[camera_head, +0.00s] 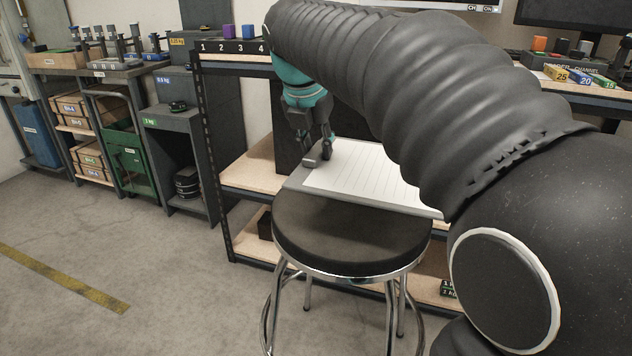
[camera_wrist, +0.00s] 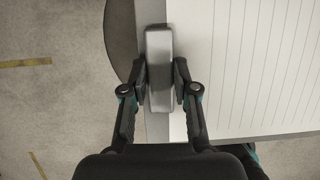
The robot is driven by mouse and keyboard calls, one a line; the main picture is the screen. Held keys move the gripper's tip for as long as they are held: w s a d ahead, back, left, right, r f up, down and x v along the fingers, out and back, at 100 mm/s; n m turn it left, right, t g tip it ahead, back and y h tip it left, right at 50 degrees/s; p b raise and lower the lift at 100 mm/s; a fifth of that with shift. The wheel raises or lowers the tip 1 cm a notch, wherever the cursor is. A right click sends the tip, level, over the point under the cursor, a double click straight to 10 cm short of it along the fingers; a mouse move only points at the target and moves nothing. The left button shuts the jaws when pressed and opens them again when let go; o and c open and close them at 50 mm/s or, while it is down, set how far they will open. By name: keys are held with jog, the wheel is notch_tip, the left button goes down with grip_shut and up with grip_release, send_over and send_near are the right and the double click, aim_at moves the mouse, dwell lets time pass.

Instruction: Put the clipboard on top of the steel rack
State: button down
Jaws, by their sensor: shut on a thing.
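The clipboard (camera_head: 362,180), a grey board with lined white paper, is over the round black stool (camera_head: 350,245); whether it touches the seat I cannot tell. It reaches past the seat on the right, and my arm hides its right part. My gripper (camera_head: 316,150) is shut on the metal clip at its left end. The wrist view shows both fingers of my gripper (camera_wrist: 160,85) on either side of the grey clip, with the clipboard's paper (camera_wrist: 250,60) to the right. A dark steel rack (camera_head: 208,140) with perforated posts and wooden shelves stands behind the stool.
The rack's top carries a strip numbered 1 to 4 with a purple block (camera_head: 228,30) and a blue block (camera_head: 248,31). A dark cabinet (camera_head: 182,130) and a workbench with cartons (camera_head: 72,105) stand left. The floor (camera_head: 130,250) at left is clear.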

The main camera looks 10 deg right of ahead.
send_over(281, 189)
notch_tip(281, 189, down, 6)
jog(key=shift+f, duration=0.15)
notch_tip(281, 189, down, 4)
jog(key=shift+f+b, duration=0.1)
jog(key=shift+b, duration=0.65)
jog(key=c, duration=0.9)
grip_release()
jog(key=p+v, duration=0.2)
jog(key=v, duration=1)
